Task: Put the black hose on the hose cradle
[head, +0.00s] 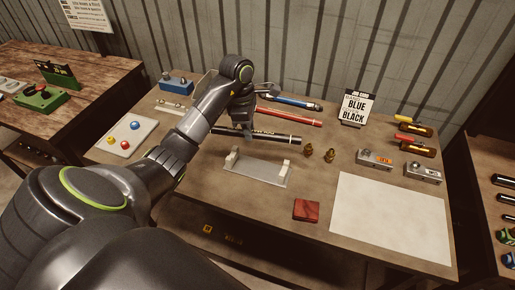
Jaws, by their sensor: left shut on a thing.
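The black hose (281,137) lies roughly level, left to right, across the middle of the table, behind the hose cradle. My left gripper (248,132) comes down over the hose left of its middle and is shut on it. My arm and gripper cover part of the hose. I cannot tell whether the hose touches the table. The hose cradle (262,174) is a pale plate with two white uprights, empty, just in front of the hose. My right gripper is not in view.
A red hose (296,117) and a blue hose (294,102) lie behind. Two brass fittings (308,150) stand right of the cradle. A red block (306,210) and a white sheet (388,219) lie in front. A sign (355,107) reads "BLUE" and "BLACK".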

